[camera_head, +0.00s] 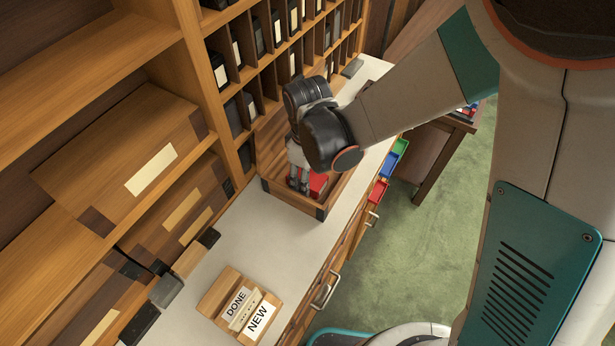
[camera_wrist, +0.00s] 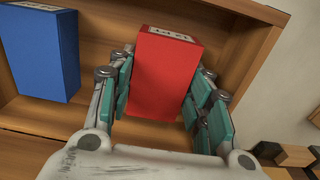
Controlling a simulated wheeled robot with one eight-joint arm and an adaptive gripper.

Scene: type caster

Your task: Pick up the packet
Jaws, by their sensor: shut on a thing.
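The red packet (camera_wrist: 166,72) stands between my gripper's fingers (camera_wrist: 158,92) in the wrist view, with a small pale label on its top end. The teal finger pads lie along both its sides, and my gripper is shut on it. In the head view my gripper (camera_head: 299,178) reaches down into a wooden tray (camera_head: 290,198) on the pale counter. Part of the red packet (camera_head: 318,184) shows there beside the fingers. Whether its underside touches the tray floor is hidden.
A blue packet (camera_wrist: 44,52) stands left of the red one in the wrist view. The pigeonhole shelf (camera_head: 262,50) rises close behind the tray. A wooden block with DONE and NEW cards (camera_head: 240,305) sits on the counter (camera_head: 255,240). Small coloured bins (camera_head: 390,165) hang at the counter's right edge.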

